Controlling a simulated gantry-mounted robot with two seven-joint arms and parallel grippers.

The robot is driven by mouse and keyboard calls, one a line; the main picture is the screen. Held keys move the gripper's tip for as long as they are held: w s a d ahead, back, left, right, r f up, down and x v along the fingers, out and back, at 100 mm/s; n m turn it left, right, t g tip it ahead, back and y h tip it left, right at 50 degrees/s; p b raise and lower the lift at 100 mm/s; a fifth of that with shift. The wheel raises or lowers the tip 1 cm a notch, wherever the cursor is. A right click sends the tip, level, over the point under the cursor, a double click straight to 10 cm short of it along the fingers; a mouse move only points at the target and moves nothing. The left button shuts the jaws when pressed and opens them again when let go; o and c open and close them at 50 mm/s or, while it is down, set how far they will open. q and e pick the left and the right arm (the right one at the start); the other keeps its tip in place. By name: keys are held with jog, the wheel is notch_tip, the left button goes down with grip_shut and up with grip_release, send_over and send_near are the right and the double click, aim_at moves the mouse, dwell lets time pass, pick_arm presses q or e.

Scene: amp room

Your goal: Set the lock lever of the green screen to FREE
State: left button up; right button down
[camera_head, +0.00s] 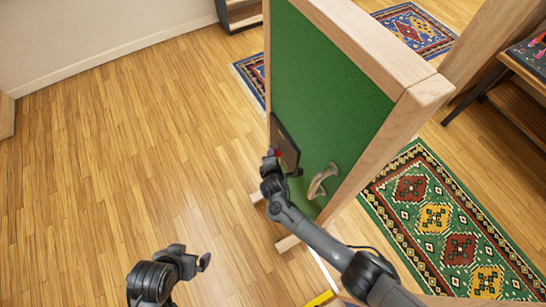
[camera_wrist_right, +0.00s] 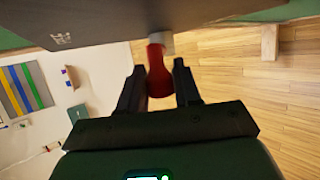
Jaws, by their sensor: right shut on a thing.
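The green screen (camera_head: 330,85) stands upright in a pale wooden frame in the head view. A dark plate (camera_head: 285,145) is on its lower face; it also shows in the right wrist view (camera_wrist_right: 100,25). The red lock lever (camera_wrist_right: 157,72) sticks out from a grey pivot on that plate, between the fingers of my right gripper (camera_wrist_right: 158,82).
A pale curved handle (camera_head: 322,181) sticks out of the screen beside my right forearm. The screen's wooden feet (camera_head: 287,243) stand on the floor. A patterned green rug (camera_head: 445,230) lies to the right. The wooden floor (camera_head: 140,130) on the left is clear.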

jog(key=c, duration=0.9)
grip_release()
jog(key=shift+o, duration=0.2)
jog(key=shift+s+r+p, duration=0.3)
jog(key=shift+s+r, duration=0.05)
jog(key=shift+r, duration=0.05)
jog(key=p+v, duration=0.2)
jog(key=v, duration=0.4)
jog(key=shift+s, duration=0.25)
jog(key=shift+c, duration=0.3)
